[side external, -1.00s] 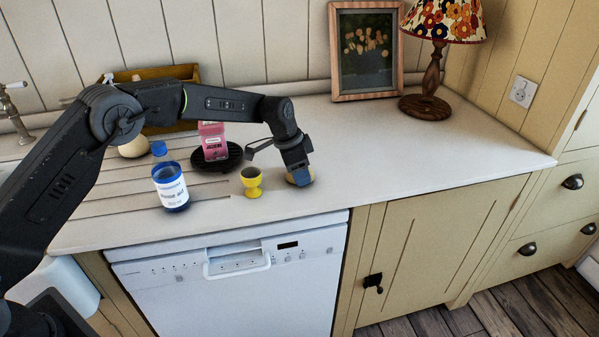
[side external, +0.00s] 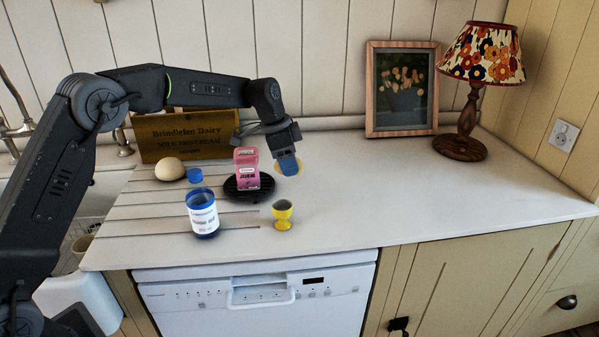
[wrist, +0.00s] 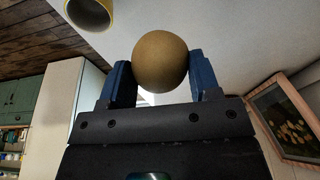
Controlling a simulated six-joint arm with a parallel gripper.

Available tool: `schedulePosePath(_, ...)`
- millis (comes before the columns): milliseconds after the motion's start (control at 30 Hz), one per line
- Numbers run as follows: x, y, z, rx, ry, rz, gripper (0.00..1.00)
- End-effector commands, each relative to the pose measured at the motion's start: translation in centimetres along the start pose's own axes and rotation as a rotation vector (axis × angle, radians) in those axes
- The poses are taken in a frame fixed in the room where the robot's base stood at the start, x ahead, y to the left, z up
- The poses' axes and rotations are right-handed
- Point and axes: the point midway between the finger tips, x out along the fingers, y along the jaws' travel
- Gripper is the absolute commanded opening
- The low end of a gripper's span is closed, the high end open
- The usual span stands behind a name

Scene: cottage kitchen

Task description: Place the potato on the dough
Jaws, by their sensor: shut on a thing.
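The potato (wrist: 160,63) is a round brown thing between the two blue fingers of my gripper (wrist: 156,80) in the wrist view. In the side external view my gripper (side external: 288,166) is shut on it, and a finger hides most of the potato. It is held above the counter, just right of the pink carton and behind the yellow egg cup. The dough (side external: 170,168) is a pale beige ball on the counter at the left, in front of the wooden box, with nothing on it.
A yellow egg cup (side external: 282,214) stands in front. A wooden box (side external: 188,137) is behind.

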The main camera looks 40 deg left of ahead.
Motion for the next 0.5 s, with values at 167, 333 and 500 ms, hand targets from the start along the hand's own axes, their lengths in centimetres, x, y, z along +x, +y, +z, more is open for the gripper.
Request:
schedulePosePath(167, -0.8, -0.4, 0.6, -0.001, 0.001, -0.001, 0.31)
schedulePosePath(333, -3.0, -0.5, -0.1, 0.002, 0.006, -0.005, 0.31)
schedulePosePath(500, -7.3, -0.5, -1.3, 0.001, 0.005, -0.005, 0.31)
